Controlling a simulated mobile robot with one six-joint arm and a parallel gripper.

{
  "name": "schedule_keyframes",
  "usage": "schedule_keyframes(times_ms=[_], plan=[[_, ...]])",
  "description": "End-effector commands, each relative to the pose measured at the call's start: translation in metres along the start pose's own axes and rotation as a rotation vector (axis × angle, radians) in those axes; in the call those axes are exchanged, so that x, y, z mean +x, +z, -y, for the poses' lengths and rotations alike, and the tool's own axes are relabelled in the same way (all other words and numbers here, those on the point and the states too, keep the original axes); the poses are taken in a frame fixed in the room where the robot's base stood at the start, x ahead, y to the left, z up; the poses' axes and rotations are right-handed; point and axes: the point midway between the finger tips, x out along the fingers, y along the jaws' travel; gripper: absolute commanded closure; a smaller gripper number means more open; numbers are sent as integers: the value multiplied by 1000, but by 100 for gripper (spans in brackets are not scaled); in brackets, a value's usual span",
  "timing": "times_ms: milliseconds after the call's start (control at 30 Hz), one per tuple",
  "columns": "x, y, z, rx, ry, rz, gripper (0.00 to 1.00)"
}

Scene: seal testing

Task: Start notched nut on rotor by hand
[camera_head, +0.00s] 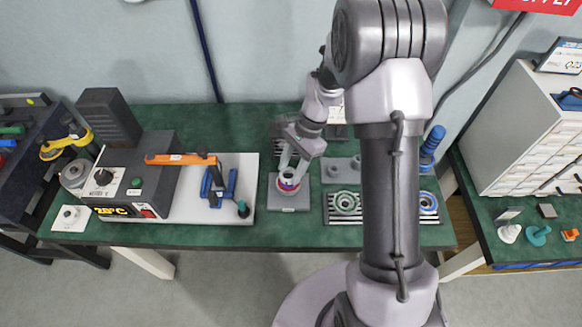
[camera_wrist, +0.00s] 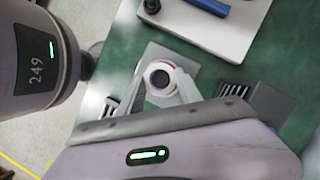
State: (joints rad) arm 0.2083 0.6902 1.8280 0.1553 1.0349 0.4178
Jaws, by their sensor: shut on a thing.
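My gripper (camera_head: 289,176) points down over a grey block (camera_head: 289,203) near the middle of the green bench. Its two fingers are closed around a pale ring-shaped part, which I take for the notched nut (camera_wrist: 160,77). The ring sits between the fingertips in the wrist view, with a dark purplish round centre. Red and blue bands of what looks like the rotor (camera_head: 288,184) show at the fingertips, over the block. I cannot tell whether the nut touches the rotor's thread, as the fingers hide part of it.
A white plate (camera_head: 240,175) with an orange-levered fixture (camera_head: 180,159) and a dark heater box (camera_head: 151,175) stand left. Blue stacked parts (camera_head: 431,146) stand right.

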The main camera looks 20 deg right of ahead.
Motion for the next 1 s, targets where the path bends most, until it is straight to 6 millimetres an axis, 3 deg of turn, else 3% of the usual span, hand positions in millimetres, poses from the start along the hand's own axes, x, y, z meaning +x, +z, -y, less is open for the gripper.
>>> schedule_keyframes(times_ms=[1000], plan=[[10, -4, -1, 39, -15, 1, 100]])
